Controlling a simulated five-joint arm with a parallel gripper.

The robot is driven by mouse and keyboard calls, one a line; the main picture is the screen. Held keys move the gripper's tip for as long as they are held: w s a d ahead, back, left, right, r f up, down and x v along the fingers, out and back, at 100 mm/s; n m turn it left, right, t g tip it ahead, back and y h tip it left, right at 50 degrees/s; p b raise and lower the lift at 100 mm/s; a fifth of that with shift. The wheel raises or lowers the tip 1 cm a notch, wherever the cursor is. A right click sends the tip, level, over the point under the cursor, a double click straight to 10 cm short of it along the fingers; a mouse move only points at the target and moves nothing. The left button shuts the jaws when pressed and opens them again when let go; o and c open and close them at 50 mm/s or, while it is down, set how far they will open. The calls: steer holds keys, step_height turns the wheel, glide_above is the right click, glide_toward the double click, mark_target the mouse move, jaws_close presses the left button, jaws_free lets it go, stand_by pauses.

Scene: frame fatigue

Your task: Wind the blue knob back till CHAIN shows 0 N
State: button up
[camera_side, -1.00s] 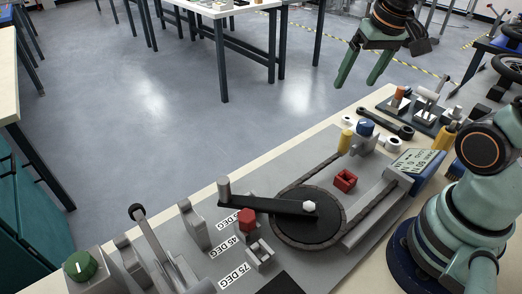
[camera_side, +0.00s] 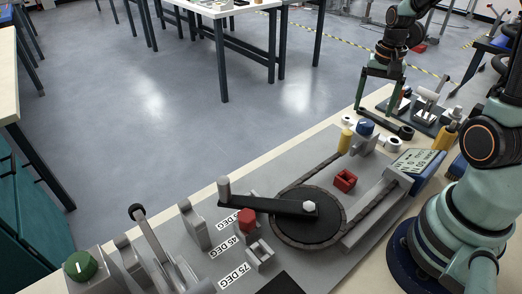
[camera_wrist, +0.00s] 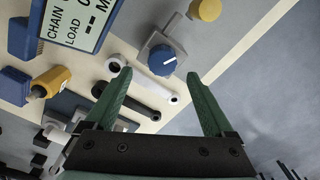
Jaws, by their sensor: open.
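The blue knob (camera_side: 366,128) sits on a grey block at the far end of the rig plate. In the wrist view the blue knob (camera_wrist: 162,60) has a white pointer line and lies ahead of my fingertips, between their lines. My gripper (camera_side: 378,104) is open and empty, above the bench by the knob; it also shows in the wrist view (camera_wrist: 158,74). No finger visibly touches the knob. The display (camera_side: 413,160) has CHAIN and LOAD lines, too small to read there. In the wrist view the display (camera_wrist: 75,22) is cut off, so the CHAIN value cannot be told.
A yellow cylinder (camera_side: 345,141) stands just left of the knob. A dark wrench (camera_side: 386,123) lies beyond it, near a yellow bottle-like part (camera_side: 444,136). The chain wheel (camera_side: 295,222) with its crank arm and a red block (camera_side: 345,180) are nearer the camera.

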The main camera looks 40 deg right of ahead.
mark_target(368, 122)
step_height(368, 122, down, 5)
steer(key=shift+w+r, duration=0.1)
steer(key=shift+w, duration=0.05)
steer(key=c, duration=1.4)
